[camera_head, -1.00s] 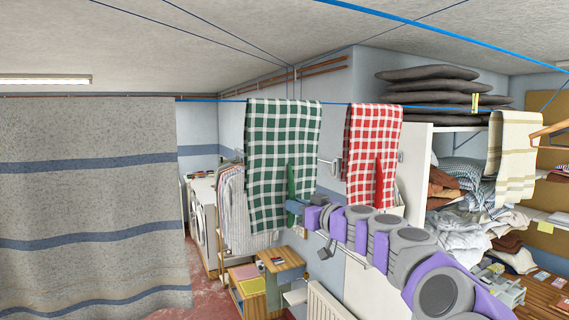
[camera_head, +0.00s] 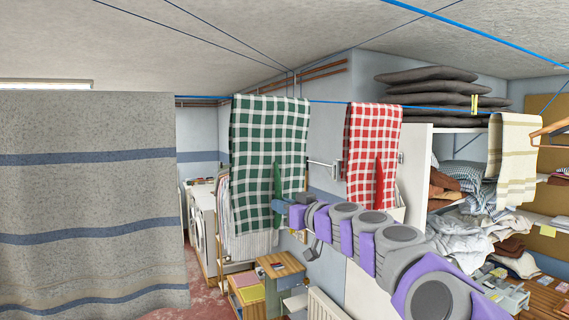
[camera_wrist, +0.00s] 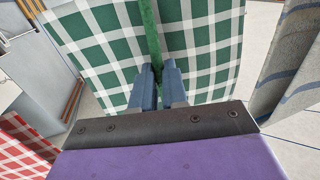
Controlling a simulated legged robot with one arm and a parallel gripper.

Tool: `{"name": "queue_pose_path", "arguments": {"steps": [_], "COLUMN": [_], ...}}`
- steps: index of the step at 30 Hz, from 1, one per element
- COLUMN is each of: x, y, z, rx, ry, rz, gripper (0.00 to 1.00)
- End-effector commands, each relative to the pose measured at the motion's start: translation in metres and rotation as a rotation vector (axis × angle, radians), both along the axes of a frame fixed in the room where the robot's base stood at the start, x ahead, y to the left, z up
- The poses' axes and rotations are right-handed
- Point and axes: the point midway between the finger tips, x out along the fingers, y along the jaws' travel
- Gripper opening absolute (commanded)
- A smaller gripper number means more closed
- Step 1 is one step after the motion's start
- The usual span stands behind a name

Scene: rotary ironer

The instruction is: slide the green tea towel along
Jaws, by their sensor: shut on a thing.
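The green tea towel (camera_head: 268,150), checked green and white, hangs over a blue line (camera_head: 330,102) in the head view. My gripper (camera_head: 283,201) is at its lower right part, shut on a pinched fold of the cloth. In the wrist view the two blue fingers of my gripper (camera_wrist: 160,84) close on a green fold of the green tea towel (camera_wrist: 200,35), which stands out between them. The far side of the towel is hidden.
A grey blanket (camera_head: 80,190) with blue stripes hangs to the left, with a gap before the towel. A red checked towel (camera_head: 372,140) hangs to the right on the line, and a cream striped towel (camera_head: 514,160) further right. Striped clothes (camera_head: 245,243) hang behind.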

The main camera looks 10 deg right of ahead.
Motion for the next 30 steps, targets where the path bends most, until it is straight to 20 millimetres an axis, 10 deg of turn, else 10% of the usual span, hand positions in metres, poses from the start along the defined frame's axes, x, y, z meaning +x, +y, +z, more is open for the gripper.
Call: {"name": "queue_pose_path", "arguments": {"steps": [6,7,15,30], "x": [-0.0001,0.0,0.0003,-0.0092], "y": [0.0018,0.0018,0.0012,-0.0058], "z": [-0.0005,-0.0005,-0.0004,-0.0013], "rx": [-0.003,-0.003,-0.002,-0.001], "ry": [0.001,0.001,0.001,0.0], "rz": [0.003,0.003,0.002,0.0], "gripper": [0.0,0.16,0.42,0.43]}}
